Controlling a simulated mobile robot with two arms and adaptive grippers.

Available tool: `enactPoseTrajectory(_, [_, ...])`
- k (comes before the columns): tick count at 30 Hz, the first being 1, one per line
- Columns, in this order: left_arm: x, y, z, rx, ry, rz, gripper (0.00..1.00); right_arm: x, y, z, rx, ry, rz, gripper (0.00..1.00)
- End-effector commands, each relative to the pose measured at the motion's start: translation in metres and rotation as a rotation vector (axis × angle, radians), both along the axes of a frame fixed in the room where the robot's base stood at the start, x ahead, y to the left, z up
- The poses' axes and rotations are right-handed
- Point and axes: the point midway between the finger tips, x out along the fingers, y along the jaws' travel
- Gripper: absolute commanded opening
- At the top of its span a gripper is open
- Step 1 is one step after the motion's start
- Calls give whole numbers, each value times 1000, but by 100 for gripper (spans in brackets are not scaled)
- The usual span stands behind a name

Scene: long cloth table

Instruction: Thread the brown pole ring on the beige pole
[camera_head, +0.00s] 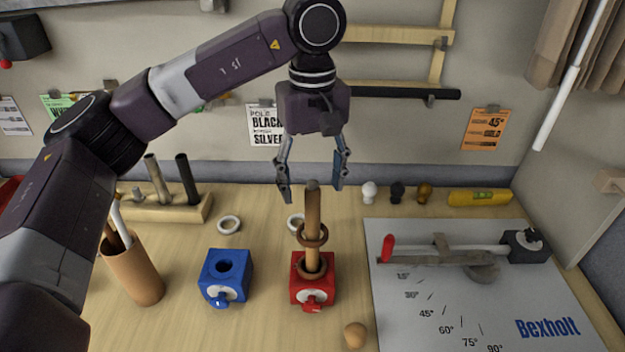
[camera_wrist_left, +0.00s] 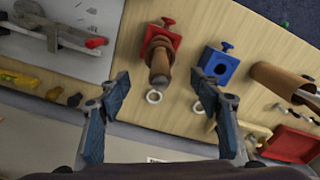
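A brown ring (camera_head: 312,244) is around the pole at about mid-height, slightly tilted. A second brown ring (camera_head: 301,268) is around the pole's foot, at the top of the red block. My left gripper (camera_head: 312,187) points down, open and empty, its fingers apart on either side of the pole's top. In the left wrist view the pole (camera_wrist_left: 160,68) shows between the open fingers (camera_wrist_left: 161,80), end-on, and the rings are partly hidden behind it. My right gripper is not in view.
A blue block (camera_head: 240,265) with an empty hole stands left of the red block. White rings (camera_head: 229,224) lie behind. A brown cup (camera_head: 134,275), a pole rack (camera_head: 165,210) and a mitre board (camera_head: 460,320) flank them. A wooden ball (camera_head: 355,335) is in front.

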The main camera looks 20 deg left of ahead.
Motion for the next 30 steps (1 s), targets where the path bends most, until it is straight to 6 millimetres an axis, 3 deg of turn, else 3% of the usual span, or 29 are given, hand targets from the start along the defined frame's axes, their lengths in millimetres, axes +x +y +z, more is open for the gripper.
enactPoseTrajectory(11, [0, 0, 4, 0, 0, 0, 64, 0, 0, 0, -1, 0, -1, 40])
enactPoseTrajectory(14, [1, -1, 16, -1, -3, 0, 64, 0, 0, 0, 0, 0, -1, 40])
enactPoseTrajectory(24, [1, 0, 84, 2, -5, 1, 64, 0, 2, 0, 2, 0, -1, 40])
enactPoseTrajectory(30, [1, 0, 110, 1, -2, 1, 64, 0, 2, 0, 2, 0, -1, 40])
